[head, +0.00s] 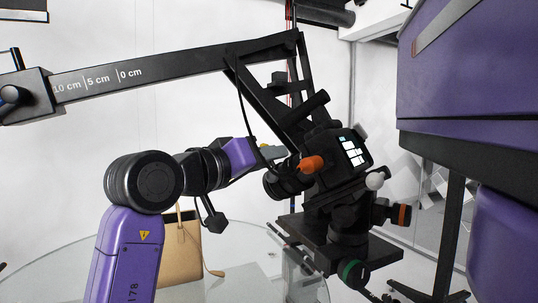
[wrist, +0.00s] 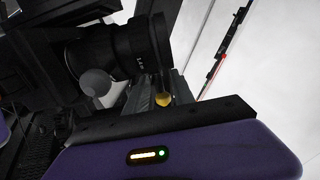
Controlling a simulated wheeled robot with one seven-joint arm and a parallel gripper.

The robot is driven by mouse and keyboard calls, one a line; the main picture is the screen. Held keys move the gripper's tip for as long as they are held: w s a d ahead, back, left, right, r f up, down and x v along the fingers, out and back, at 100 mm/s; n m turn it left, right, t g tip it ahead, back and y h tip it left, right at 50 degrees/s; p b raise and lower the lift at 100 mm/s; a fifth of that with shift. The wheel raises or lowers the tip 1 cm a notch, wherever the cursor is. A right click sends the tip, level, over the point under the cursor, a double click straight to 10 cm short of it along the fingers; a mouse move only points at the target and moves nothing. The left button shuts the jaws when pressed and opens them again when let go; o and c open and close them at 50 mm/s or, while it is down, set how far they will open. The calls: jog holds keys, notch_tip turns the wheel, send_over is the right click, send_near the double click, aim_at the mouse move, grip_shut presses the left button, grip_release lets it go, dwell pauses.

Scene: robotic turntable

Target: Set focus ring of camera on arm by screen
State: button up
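The camera (head: 338,160) is mounted on a black arm, with a lit white-and-blue screen (head: 353,150) on its side. Its black lens (head: 284,184) points left, toward my arm. In the wrist view, the lens (wrist: 120,50) fills the upper left, with ring bands and small white markings; I cannot tell which band is the focus ring. My gripper (head: 273,152) is close to the lens, at its upper left in the head view. In the wrist view, grey and yellow finger parts (wrist: 158,99) show just below the lens. Whether the fingers touch the lens or are open is unclear.
A black boom (head: 150,71) with centimetre marks runs above my arm. A tan handbag (head: 180,250) stands on the glass turntable (head: 240,270). A large purple body (head: 470,80) takes up the right side.

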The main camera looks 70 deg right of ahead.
jog(key=shift+d, duration=0.15)
grip_shut()
dwell(1.4)
